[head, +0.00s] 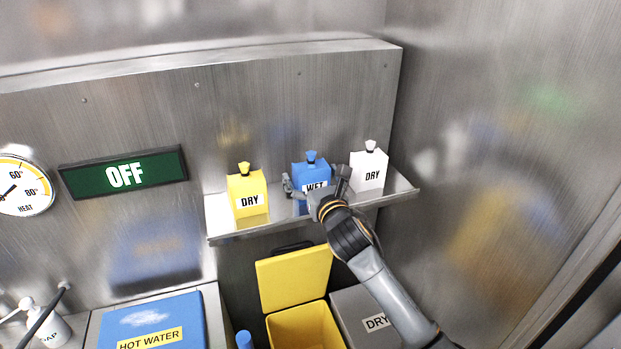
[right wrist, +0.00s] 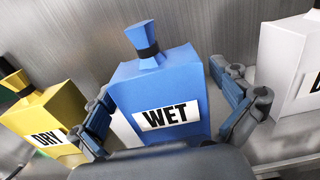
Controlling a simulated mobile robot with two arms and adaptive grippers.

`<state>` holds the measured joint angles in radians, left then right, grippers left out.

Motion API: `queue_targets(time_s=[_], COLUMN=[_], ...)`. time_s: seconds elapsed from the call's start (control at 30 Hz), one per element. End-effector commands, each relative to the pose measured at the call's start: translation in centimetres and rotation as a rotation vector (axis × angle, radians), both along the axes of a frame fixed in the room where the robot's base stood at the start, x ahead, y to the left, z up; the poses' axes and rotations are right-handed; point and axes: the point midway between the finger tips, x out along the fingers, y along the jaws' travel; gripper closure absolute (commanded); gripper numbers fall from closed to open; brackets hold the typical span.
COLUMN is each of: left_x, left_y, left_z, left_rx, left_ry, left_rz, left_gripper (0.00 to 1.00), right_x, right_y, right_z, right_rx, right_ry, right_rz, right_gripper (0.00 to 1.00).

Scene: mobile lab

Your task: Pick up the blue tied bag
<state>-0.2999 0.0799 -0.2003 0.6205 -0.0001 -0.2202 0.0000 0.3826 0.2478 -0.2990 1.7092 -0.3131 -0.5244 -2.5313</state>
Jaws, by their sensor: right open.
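The blue tied bag (head: 311,170) stands upright on a metal shelf, with a dark tie at its neck and a label reading WET. It fills the middle of the right wrist view (right wrist: 160,88). My right gripper (head: 315,185) is in front of the bag, open. In the right wrist view the fingers of my right gripper (right wrist: 165,112) are spread on the left and right sides of the bag. I cannot tell if either finger touches it. The bag's lower part is partly hidden by the gripper. My left gripper is not in view.
A yellow DRY bag (head: 246,188) stands left of the blue bag, and a white DRY bag (head: 369,169) stands close on its right. The shelf (head: 222,229) ends at a front edge. Below are an open yellow bin (head: 295,279) and a grey DRY bin (head: 350,304).

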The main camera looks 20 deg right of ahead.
Motion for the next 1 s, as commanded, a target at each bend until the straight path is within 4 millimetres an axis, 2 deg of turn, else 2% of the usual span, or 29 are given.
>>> queue_targets(time_s=[0.17,0.4,0.77,0.87,1.0], left_x=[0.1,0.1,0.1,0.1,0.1], left_y=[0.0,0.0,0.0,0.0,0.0], left_z=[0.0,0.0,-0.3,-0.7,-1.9], left_rx=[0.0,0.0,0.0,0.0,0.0], left_ry=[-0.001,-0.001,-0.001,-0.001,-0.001], left_rz=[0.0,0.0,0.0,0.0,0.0], left_gripper=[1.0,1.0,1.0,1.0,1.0], right_x=[0.0,0.0,0.0,0.0,-0.2], right_y=[0.0,0.0,0.0,-0.1,-0.1], right_z=[-0.1,-0.1,0.3,1.0,3.5], right_rx=[0.0,0.0,-0.001,-0.001,-0.006], right_ry=[0.001,0.001,-0.001,-0.004,-0.009], right_rz=[0.0,0.0,0.0,0.0,0.001], right_gripper=[0.02,0.51,0.51,0.51,0.51])
